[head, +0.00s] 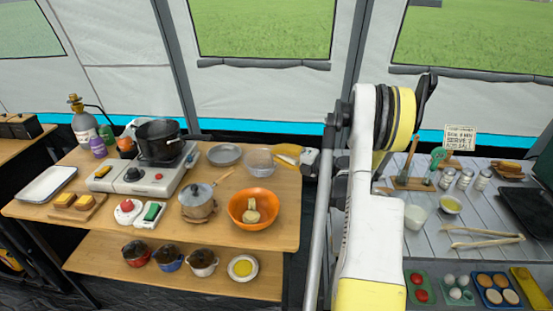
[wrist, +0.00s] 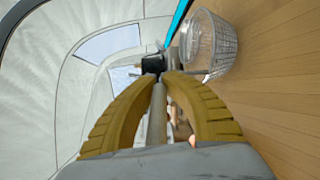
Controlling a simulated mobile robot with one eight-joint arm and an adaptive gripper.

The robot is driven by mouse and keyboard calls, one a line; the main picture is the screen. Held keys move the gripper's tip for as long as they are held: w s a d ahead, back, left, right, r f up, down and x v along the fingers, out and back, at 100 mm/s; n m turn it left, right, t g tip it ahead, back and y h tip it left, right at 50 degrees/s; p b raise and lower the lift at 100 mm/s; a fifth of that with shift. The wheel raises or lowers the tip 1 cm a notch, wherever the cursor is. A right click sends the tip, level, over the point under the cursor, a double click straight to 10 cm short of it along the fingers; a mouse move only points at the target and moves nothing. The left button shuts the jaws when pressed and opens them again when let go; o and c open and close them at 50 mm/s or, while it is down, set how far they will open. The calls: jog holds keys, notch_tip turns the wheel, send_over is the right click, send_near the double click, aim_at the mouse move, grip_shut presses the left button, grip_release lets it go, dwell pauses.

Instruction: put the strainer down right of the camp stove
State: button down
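The camp stove (head: 128,180) is a pale unit with knobs on the left part of the wooden table, with a black pot (head: 158,141) on it. My gripper (head: 290,154) has yellow fingers and is at the strainer's right side. In the wrist view the fingers close around a thin grey handle, and the strainer's wire basket (wrist: 213,45) is upright near the wood. I cannot tell whether the basket touches the table.
A saucepan (head: 197,203) and an orange bowl (head: 251,208) stand in front. The wood around the strainer has little free room. A second table (head: 470,215) with jars and tongs is at right.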

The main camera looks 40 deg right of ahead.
jog(key=shift+f, duration=0.1)
jog(key=shift+f, duration=0.15)
jog(key=c, duration=1.6)
grip_release()
jog(key=shift+o, duration=0.2)
